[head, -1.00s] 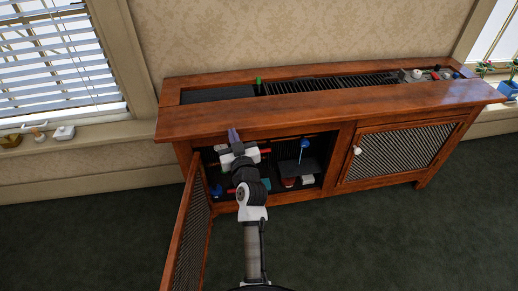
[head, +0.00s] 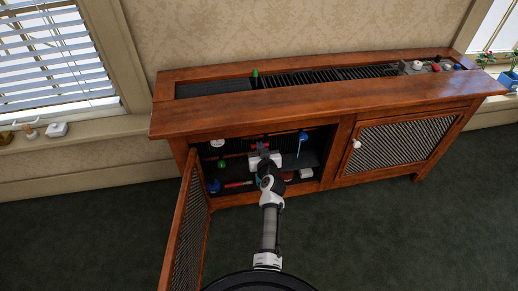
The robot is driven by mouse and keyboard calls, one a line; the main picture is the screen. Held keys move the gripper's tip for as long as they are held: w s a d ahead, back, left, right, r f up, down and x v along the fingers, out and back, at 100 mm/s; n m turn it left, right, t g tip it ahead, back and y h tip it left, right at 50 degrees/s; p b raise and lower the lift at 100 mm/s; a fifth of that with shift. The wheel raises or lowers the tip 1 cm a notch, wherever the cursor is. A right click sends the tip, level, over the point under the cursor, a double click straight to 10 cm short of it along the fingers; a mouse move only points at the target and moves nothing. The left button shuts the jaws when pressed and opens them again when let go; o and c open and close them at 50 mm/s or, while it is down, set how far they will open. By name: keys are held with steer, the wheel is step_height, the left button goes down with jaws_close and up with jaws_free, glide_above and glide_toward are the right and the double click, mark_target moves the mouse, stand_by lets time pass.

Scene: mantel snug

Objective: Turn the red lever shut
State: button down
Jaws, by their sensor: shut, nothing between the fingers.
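My gripper (head: 262,147) reaches into the open left half of the wooden cabinet. It is shut and holds nothing. A thin red strip (head: 235,155) shows left of my gripper, inside the cabinet. It may be part of the red lever or a pipe; I cannot tell which. Another red, handle-like piece (head: 238,184) lies low in the cabinet, left of my arm. My gripper and wrist hide the middle of the opening, so contact with any red part cannot be made out.
The cabinet door (head: 187,228) stands open at left. Inside are a blue-knobbed piece (head: 303,135), a green knob (head: 222,164), a white round piece (head: 217,142) and a blue item (head: 214,186). The wooden top (head: 320,105) overhangs the opening. The right door (head: 400,147) is closed.

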steer(key=shift+w+a+f+b, duration=0.1)
steer(key=shift+w+f+b, duration=0.1)
steer(key=shift+w+f, duration=0.25)
steer(key=shift+w+a+f+b, duration=0.1)
steer(key=shift+w+f+b, duration=0.2)
steer(key=shift+f, duration=0.4)
steer(key=shift+w+a+f+b, duration=0.15)
steer(key=shift+w+f, duration=0.2)
steer(key=shift+f, duration=0.2)
steer(key=shift+d, duration=0.1)
steer(key=shift+w+f+b, duration=0.15)
steer(key=shift+f+b, duration=0.05)
steer(key=shift+b, duration=0.3)
